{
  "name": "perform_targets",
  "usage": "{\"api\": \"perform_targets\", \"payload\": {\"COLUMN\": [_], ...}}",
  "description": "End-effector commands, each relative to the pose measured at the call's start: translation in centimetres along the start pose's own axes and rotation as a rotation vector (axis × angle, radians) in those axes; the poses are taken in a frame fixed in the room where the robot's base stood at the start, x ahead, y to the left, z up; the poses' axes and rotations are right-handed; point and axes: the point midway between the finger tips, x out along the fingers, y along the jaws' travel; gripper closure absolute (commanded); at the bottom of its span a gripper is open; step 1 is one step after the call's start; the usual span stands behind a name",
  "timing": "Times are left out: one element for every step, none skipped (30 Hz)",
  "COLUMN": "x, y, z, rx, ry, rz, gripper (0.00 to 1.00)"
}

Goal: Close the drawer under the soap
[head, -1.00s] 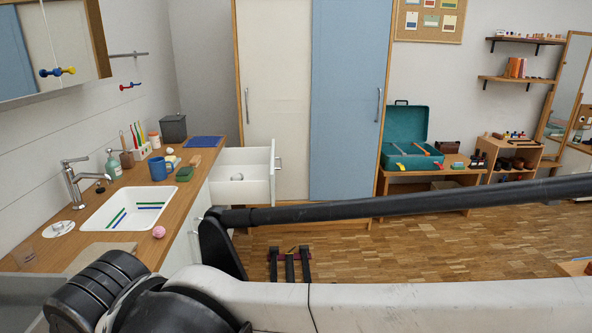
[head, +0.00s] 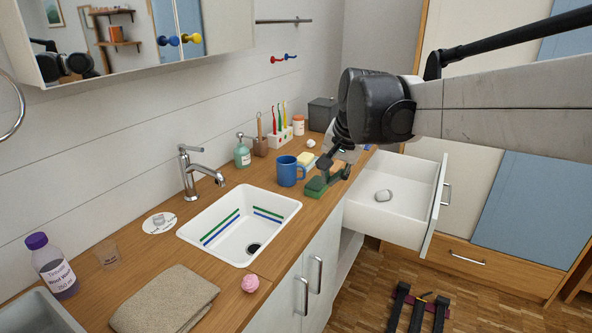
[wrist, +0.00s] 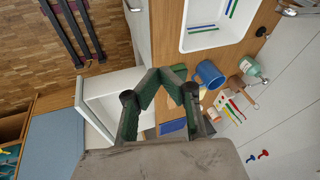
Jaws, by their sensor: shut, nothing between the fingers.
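I cannot tell for sure which object is the soap.
A blue mug (head: 288,171), a green pump bottle (head: 242,153), a brush holder (head: 279,137) and a dark bin (head: 322,114) stand on the counter (head: 308,222). The sink (head: 215,244) is to the left.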

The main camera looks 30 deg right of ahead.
Motion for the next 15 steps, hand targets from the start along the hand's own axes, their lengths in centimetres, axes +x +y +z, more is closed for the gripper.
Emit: {"api": "perform_targets", "payload": {"x": [0.5,0.7,1.1,1.5,1.8,2.3,2.6,3.0,3.5,4.0,4.4,5.0,5.5,5.9,6.5], "y": [0.5,0.8,1.2,1.6,2.1,2.7,3.2,3.8,4.5,5.2,5.9,6.9,7.6,8.5,9.6], "z": [-2.2,-3.4,-4.9,-6.0,-7.2,-8.7,-9.8,-10.9,-12.3,-13.4,-14.5,-15.9,-16.9,-17.9,-19.2], "rx": [0.062,0.099,0.149,0.186,0.225,0.274,0.311,0.349,0.399,0.436,0.473,0.524,0.561,0.598,0.648], "ry": [-0.009,-0.014,-0.023,-0.029,-0.034,-0.042,-0.048,-0.054,-0.062,-0.067,-0.072,-0.08,-0.085,-0.09,-0.098], "rz": [0.009,0.013,0.019,0.023,0.028,0.034,0.038,0.041,0.047,0.051,0.055,0.06,0.063,0.067,0.072], "gripper": [1.0,1.0,1.0,1.0,1.0,1.0,1.0,1.0,1.0,1.0,1.0,1.0,1.0,1.0,1.0]}}
